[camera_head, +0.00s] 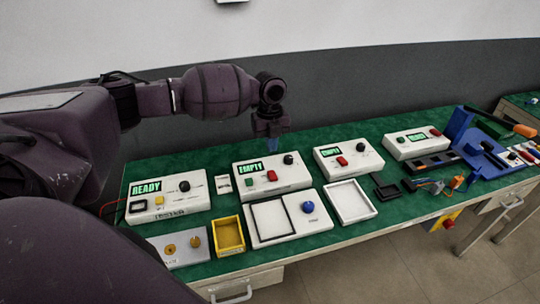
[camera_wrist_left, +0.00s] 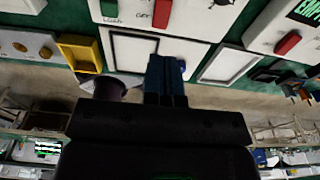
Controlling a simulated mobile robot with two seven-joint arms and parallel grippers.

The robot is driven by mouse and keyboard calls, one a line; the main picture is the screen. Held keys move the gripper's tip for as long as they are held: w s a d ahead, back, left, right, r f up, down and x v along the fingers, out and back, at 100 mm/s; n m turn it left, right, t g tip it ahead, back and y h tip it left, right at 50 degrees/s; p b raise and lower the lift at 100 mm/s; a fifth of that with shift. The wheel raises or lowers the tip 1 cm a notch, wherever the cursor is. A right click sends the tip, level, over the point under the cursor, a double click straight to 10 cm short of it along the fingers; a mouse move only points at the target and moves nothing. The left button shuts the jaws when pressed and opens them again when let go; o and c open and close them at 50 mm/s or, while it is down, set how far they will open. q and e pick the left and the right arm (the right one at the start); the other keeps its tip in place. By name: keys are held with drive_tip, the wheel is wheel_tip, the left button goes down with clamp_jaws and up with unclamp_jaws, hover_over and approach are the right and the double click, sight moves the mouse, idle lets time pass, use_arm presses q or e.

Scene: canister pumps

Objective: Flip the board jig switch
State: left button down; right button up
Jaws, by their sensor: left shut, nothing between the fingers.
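A flat white unit (camera_head: 283,232) with a black square frame and a blue knob (camera_head: 307,207) stands at the table's front. I cannot tell for certain that it is the board jig, and no label for it is readable. Behind it is a white box (camera_head: 272,187) with a green EMPTY screen, a green button, a red button and a black knob. My left gripper (camera_head: 272,147) is above and behind this box, shut and empty, with blue fingertips pointing down. In the left wrist view the shut fingers (camera_wrist_left: 167,80) partly cover the blue knob. My right gripper is not in view.
A READY box (camera_head: 168,203), another EMPTY box (camera_head: 348,160) and a white box (camera_head: 416,142) line the green table (camera_head: 190,163). A yellow bin (camera_head: 229,236) and white tray (camera_head: 350,203) stand in front. Blue fixtures (camera_head: 482,150) stand at the right.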

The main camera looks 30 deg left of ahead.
use_arm(q)
drive_tip(key=shift+w+a+r, duration=0.1)
drive_tip(key=shift+a+r, duration=0.05)
drive_tip(key=shift+r, duration=0.95)
drive_tip(key=shift+w+a+r, duration=0.1)
drive_tip(key=shift+a+r, duration=0.05)
drive_tip(key=shift+r, duration=0.95)
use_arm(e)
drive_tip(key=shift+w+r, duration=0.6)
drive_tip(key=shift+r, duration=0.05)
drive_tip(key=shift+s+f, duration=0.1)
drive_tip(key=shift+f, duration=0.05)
